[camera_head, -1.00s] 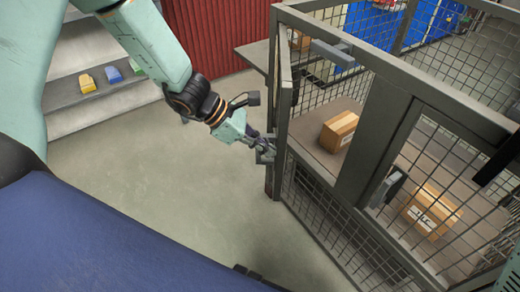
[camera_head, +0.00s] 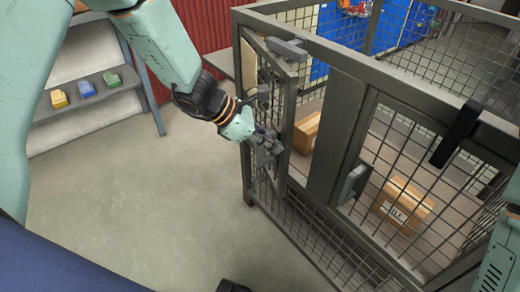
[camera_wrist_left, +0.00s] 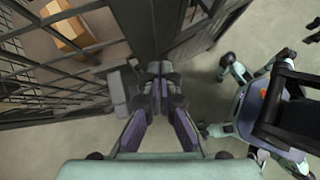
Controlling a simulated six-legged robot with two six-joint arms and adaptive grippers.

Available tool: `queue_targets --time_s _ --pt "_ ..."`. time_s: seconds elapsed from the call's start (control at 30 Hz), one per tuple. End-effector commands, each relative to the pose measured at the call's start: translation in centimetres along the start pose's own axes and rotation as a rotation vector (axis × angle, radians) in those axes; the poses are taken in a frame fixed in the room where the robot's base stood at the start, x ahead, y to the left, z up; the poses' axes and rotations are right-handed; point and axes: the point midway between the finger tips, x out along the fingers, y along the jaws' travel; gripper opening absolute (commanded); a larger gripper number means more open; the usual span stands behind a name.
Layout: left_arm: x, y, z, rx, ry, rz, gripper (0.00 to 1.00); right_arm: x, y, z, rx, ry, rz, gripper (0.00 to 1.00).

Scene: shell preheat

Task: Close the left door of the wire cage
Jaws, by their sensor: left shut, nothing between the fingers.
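The wire cage (camera_head: 340,130) stands at the right with a grey frame and mesh walls. Its left door (camera_head: 291,105) is partly open; a gap shows between its free edge and the thick middle post. My left gripper (camera_head: 268,152) is shut and empty, at the outer face of the door near its free edge; I cannot tell whether it touches. In the left wrist view the closed fingers (camera_wrist_left: 160,72) are beside a grey block (camera_wrist_left: 120,92) on the door side. The right door (camera_head: 400,190) looks closed, with a grey handle (camera_head: 354,184). My right gripper is not in view.
Cardboard boxes (camera_head: 403,205) sit on the shelf inside the cage, one behind the gap. A grey shelf rack (camera_head: 95,110) with small yellow, blue and green items stands at the left. The floor (camera_head: 150,200) before the cage is clear.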

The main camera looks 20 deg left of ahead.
Motion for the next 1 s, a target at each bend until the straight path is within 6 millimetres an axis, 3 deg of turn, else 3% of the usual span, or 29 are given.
queue_targets --time_s 0.4,1.0 --pt "3.4 1.3 3.2 -0.044 0.001 0.047 0.00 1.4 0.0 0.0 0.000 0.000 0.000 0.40" --pt "4.2 1.6 4.1 -0.047 0.001 0.048 0.00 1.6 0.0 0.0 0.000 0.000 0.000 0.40"
